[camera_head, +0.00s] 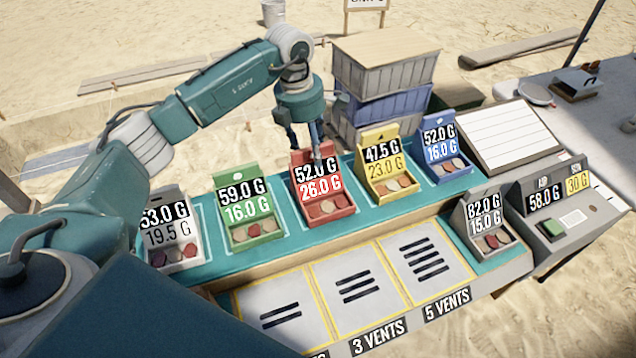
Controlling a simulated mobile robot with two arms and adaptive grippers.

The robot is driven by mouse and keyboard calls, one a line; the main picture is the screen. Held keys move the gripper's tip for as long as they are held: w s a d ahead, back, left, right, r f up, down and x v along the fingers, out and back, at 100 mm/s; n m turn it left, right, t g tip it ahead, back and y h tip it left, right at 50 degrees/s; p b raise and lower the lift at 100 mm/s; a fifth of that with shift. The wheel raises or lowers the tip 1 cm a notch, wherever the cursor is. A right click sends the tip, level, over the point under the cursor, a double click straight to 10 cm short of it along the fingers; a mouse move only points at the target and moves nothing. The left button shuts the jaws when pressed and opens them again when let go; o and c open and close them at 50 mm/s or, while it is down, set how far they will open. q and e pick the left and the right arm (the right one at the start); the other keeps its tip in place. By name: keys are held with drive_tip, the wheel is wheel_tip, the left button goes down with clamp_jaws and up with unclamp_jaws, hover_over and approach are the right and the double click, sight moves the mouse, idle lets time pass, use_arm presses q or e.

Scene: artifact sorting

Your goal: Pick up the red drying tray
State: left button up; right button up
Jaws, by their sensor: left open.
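The red drying tray (325,208) stands in the middle of a row of trays on the teal bench. Its upright back panel carries the numbers 52.0 G and 26.0 G, and a few small pieces lie in its front. My left gripper (316,150) points down at the top of the red tray's back panel. It is open and partly overlaps the panel; I cannot tell whether it touches. My right gripper is not in view.
A green tray (250,235) and a grey tray stand to the left, a yellow tray (392,188) and a blue tray (447,168) to the right. Another grey tray (490,243) sits beside the scale (550,235). Stacked crates (385,75) stand behind. Three vent-marked panels (358,290) in front are empty.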

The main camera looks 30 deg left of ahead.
use_arm(q)
drive_tip(key=shift+f, duration=0.2)
idle(0.3)
clamp_jaws()
drive_tip(key=shift+r, duration=0.1)
